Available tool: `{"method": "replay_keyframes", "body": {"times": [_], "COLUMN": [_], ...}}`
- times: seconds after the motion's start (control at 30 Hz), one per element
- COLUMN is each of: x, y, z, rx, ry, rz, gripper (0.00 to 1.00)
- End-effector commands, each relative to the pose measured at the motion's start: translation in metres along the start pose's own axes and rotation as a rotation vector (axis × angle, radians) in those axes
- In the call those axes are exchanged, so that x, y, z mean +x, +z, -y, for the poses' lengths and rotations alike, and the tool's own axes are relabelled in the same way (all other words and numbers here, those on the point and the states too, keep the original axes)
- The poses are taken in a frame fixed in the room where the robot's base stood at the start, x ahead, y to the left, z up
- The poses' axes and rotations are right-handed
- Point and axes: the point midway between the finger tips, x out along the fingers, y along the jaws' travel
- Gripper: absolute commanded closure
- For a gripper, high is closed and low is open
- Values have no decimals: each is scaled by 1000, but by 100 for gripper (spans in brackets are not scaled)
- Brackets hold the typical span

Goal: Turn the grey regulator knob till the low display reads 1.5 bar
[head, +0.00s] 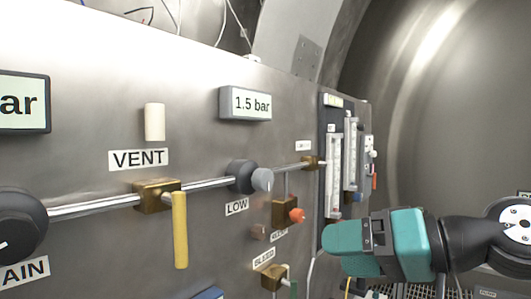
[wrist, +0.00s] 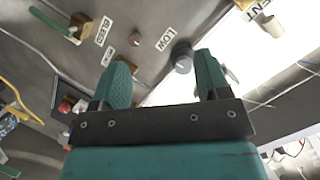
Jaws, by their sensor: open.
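The grey regulator knob (head: 262,180) sits on a dark round body above the LOW label (head: 237,206). The low display (head: 245,104) reads 1.5 bar. In the wrist view the knob (wrist: 183,64) shows beyond my gripper, nearer its right finger. My gripper (wrist: 163,85) is open, its two green fingers apart with nothing between them. In the head view my gripper (head: 330,250) is to the lower right of the knob, clear of it. No contact with the knob shows.
A yellow-handled valve (head: 180,230) hangs under the VENT label (head: 138,158) on the left. An orange-red knob (head: 296,215) on a brass block is right of the regulator. Flow tubes (head: 334,172) stand further right. The space right of the panel is open.

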Motion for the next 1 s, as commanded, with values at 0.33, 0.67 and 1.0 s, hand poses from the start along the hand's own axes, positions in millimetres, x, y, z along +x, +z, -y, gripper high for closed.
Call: {"method": "replay_keyframes", "body": {"times": [0.33, 0.67, 1.0], "x": [-18, 46, 114], "y": [-81, -101, -120], "z": [17, 27, 33], "rx": [101, 100, 97], "ry": [-114, -114, -112], "rz": [-286, -277, -280], "gripper": [31, 31, 31]}}
